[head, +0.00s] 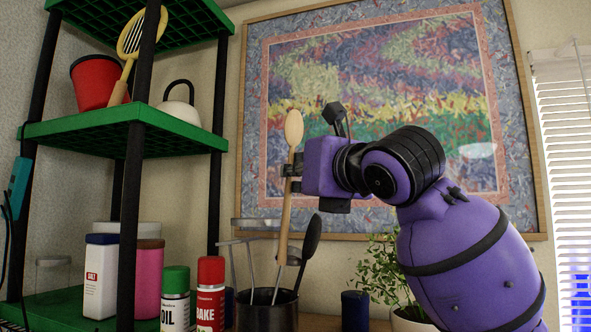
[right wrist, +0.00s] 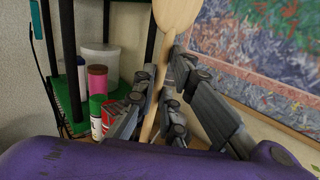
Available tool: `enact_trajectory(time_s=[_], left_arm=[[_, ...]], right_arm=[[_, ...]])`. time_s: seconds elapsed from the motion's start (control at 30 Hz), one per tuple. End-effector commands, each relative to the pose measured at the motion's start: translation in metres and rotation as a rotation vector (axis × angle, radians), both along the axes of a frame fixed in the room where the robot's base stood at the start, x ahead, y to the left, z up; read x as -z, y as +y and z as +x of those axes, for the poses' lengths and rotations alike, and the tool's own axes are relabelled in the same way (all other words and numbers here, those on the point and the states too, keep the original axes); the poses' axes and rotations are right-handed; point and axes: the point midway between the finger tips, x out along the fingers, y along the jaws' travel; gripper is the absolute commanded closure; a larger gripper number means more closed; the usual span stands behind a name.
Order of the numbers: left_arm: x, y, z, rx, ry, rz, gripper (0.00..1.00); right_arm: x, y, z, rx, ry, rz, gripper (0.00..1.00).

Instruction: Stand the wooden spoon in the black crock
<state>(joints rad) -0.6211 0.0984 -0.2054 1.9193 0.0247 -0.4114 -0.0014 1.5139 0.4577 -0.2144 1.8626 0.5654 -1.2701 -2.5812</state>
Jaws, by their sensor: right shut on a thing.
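The wooden spoon (head: 293,128) is upright with a slight tilt, its bowl up and its handle down. My right gripper (head: 291,172) is shut on the handle below the bowl. In the right wrist view the spoon (right wrist: 176,16) rises between the fingers of my right gripper (right wrist: 165,88). The black crock (head: 267,319) stands below and holds a black spoon and metal utensils. My left gripper is not in view.
A green shelf unit (head: 75,138) with black posts stands at left. A green-capped oil bottle (head: 175,300) and a red-capped bake bottle (head: 211,295) stand left of the crock. A potted plant (head: 385,272) and a dark cup (head: 355,310) stand to its right.

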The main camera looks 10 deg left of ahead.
Motion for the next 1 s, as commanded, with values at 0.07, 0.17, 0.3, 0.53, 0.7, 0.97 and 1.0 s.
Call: enact_trajectory(time_s=[0.07, 0.17, 0.3, 0.53, 0.7, 0.97, 1.0], left_arm=[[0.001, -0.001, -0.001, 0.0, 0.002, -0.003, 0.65], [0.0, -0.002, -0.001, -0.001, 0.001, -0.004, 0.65], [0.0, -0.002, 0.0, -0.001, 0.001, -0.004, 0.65], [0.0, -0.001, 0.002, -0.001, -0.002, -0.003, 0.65], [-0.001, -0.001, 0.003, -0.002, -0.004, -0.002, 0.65], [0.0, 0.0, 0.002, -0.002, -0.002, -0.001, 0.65], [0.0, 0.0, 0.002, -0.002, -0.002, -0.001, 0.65]], right_arm=[[0.006, 0.001, 0.0, -0.001, 0.001, 0.0, 1.0], [0.012, 0.001, 0.001, -0.001, 0.003, 0.0, 1.0], [0.02, 0.002, 0.002, 0.0, 0.003, 0.002, 1.0], [0.034, 0.003, 0.003, -0.001, 0.003, 0.0, 1.0], [0.044, 0.005, 0.004, -0.001, 0.003, 0.001, 1.0], [0.059, 0.006, 0.006, 0.002, 0.001, 0.0, 1.0], [0.061, 0.006, 0.006, 0.002, 0.002, 0.0, 1.0]])
